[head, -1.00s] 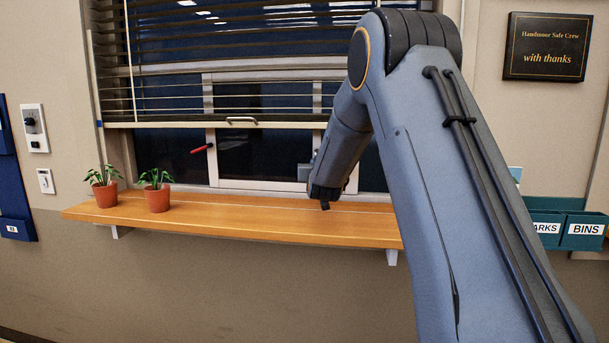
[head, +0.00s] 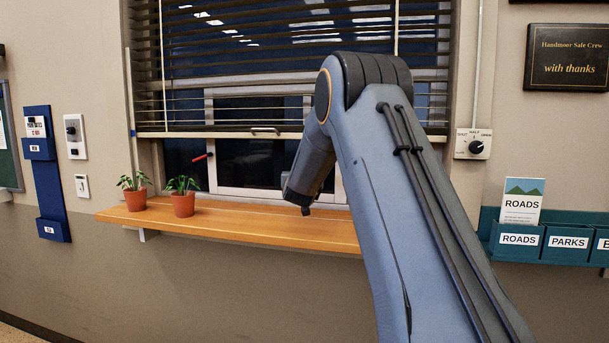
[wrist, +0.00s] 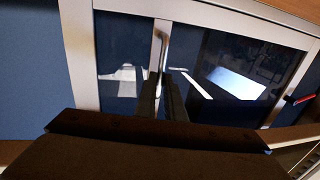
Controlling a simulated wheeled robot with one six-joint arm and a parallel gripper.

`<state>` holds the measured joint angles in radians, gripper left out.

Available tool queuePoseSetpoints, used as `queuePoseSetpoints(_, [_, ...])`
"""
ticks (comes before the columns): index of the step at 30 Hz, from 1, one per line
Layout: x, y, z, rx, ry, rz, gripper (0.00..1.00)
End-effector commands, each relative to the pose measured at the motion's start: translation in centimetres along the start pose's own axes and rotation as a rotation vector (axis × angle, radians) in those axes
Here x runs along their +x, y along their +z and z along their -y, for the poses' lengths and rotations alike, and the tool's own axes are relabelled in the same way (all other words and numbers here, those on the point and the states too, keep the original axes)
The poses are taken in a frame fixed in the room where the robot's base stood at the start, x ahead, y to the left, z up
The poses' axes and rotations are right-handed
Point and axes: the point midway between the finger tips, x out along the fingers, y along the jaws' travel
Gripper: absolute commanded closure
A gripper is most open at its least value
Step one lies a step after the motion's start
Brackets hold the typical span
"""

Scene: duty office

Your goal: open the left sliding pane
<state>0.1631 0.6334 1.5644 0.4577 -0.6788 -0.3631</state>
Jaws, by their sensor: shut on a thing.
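The left sliding pane (head: 252,162) has a pale frame and dark glass, and stands behind the wooden sill under the blind. A red piece (head: 203,156) sticks out at its left edge; it also shows in the wrist view (wrist: 304,99), which is turned upside down. A slim upright metal handle (wrist: 163,48) is on the pane's pale stile. My gripper (wrist: 163,82) is shut on this handle, its two dark fingers at the handle's lower end in the wrist view. In the head view my arm hides the fingers, the handle and the pane's right part.
Two potted plants, one nearer the end (head: 135,194) and one nearer the pane (head: 183,196), stand on the sill (head: 240,229). The blind (head: 240,105) hangs low above. Leaflet bins (head: 520,241) are at the right. The sill's middle is clear.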

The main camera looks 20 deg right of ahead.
Motion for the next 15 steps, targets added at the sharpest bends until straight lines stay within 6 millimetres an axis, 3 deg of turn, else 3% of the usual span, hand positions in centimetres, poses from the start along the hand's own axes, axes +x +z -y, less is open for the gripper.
queuePoseSetpoints(1, [-0.03, -0.03, 0.17, 0.000, -0.002, 0.000, 0.86])
queuePoseSetpoints(4, [-0.03, -0.03, 0.17, 0.000, -0.002, 0.000, 0.72])
queuePoseSetpoints(15, [-0.55, -0.06, 0.12, 0.000, -0.002, -0.001, 0.72])
